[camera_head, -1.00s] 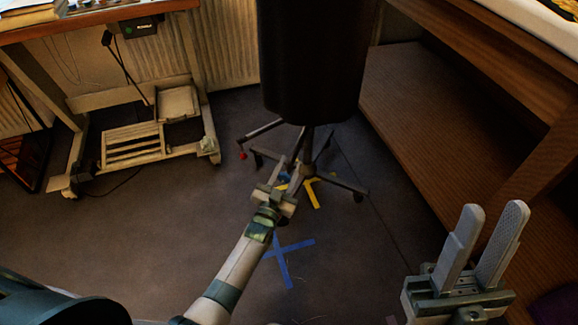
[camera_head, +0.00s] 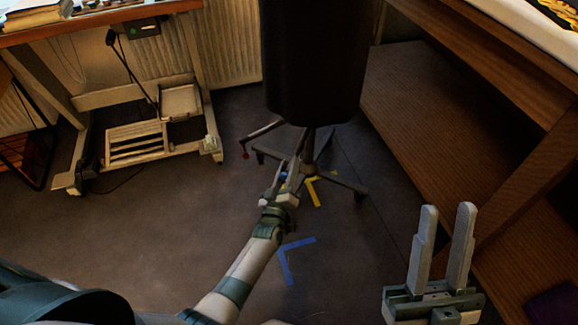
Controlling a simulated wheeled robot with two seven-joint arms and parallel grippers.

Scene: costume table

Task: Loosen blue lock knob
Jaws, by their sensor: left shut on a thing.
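A dark dress form (camera_head: 312,65) stands on a metal stand with splayed legs (camera_head: 333,178). My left gripper (camera_head: 283,172) reaches in from the lower left to the stand's base, beside its central post. It is shut on the blue lock knob (camera_head: 283,176), of which only a small blue patch shows; the fingers hide the rest. My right gripper (camera_head: 447,208) is at the lower right, fingers pointing up, apart and empty, away from the stand.
Yellow tape (camera_head: 314,193) and blue tape (camera_head: 287,262) mark the dark floor. A wooden table with a low shelf (camera_head: 440,140) stands at the right. A wheeled desk frame (camera_head: 140,140) stands at the left. Floor left of the stand is clear.

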